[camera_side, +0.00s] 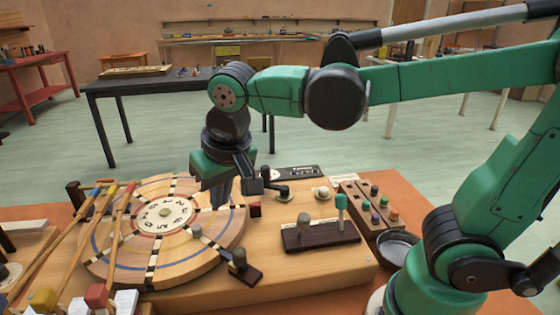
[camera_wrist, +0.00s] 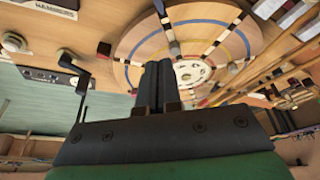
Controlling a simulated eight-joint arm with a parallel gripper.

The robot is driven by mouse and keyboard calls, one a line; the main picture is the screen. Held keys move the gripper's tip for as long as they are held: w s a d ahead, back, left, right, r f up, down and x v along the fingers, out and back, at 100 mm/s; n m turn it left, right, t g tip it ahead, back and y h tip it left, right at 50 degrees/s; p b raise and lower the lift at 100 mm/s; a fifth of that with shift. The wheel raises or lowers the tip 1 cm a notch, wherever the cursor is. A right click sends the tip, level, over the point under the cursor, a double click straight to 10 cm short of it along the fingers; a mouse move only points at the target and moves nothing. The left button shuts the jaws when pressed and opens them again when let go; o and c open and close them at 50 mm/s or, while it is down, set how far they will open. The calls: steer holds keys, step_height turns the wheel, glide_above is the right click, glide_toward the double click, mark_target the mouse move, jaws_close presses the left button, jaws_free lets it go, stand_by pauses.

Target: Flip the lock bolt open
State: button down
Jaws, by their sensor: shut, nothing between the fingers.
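My gripper (camera_side: 217,198) points down over the right rim of the round wooden wheel (camera_side: 150,262). Its two dark fingers are together with nothing between them; they also show in the wrist view (camera_wrist: 158,72). I cannot tell for certain which of these parts is the lock bolt.
A black crank (camera_side: 278,188) stands right of my gripper and also shows in the wrist view (camera_wrist: 82,72). A wooden rack of coloured pegs (camera_side: 372,208) and a dark bowl (camera_side: 396,245) lie farther right. Several mallets (camera_side: 75,235) cross the wheel's left side.

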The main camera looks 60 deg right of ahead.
mark_target(242, 250)
steer(key=x, duration=0.8)
steer(key=shift+f, duration=0.25)
steer(key=shift+s+f, duration=0.15)
steer(key=shift+s+a, duration=0.2)
steer(key=shift+s, duration=0.65)
steer(key=shift+s+a, duration=0.15)
steer(key=shift+s, duration=0.7)
steer(key=shift+s, duration=1.3)
